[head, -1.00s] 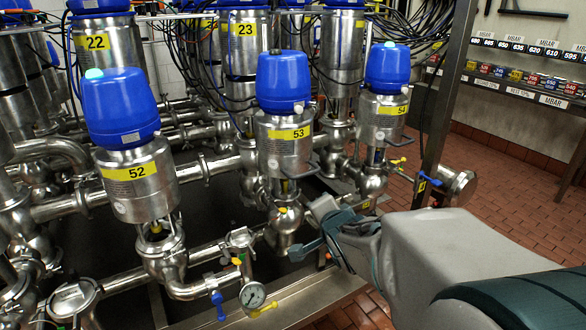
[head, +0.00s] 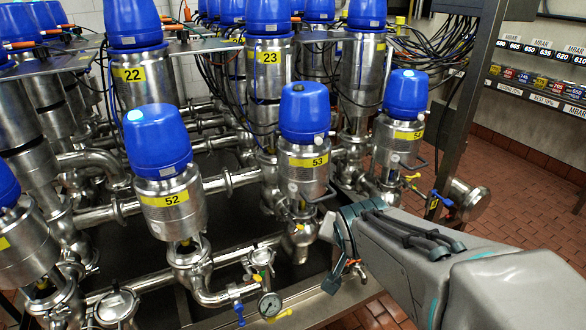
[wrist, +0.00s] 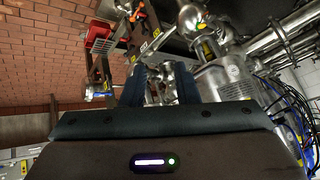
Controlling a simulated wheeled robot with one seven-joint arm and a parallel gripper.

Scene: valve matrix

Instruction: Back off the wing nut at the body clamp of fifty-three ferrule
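Valve 53 (head: 304,165) stands upright, with a blue cap, a steel cylinder and a yellow number label. Its lower steel body (head: 301,232) sits just left of my arm. My gripper (head: 332,283) is low beside that body, partly hidden by my own wrist. In the wrist view my two dark fingers (wrist: 160,82) stand apart, and small steel fittings (wrist: 159,92) show between and beyond them. I cannot tell whether they touch anything. The clamp and its wing nut cannot be made out clearly in either view.
Valve 52 (head: 170,200) stands to the left and valve 54 (head: 399,135) to the right. A pressure gauge (head: 269,304) and pipes lie in front. A steel post (head: 470,100) rises on the right. Brick floor (head: 520,180) is free beyond it.

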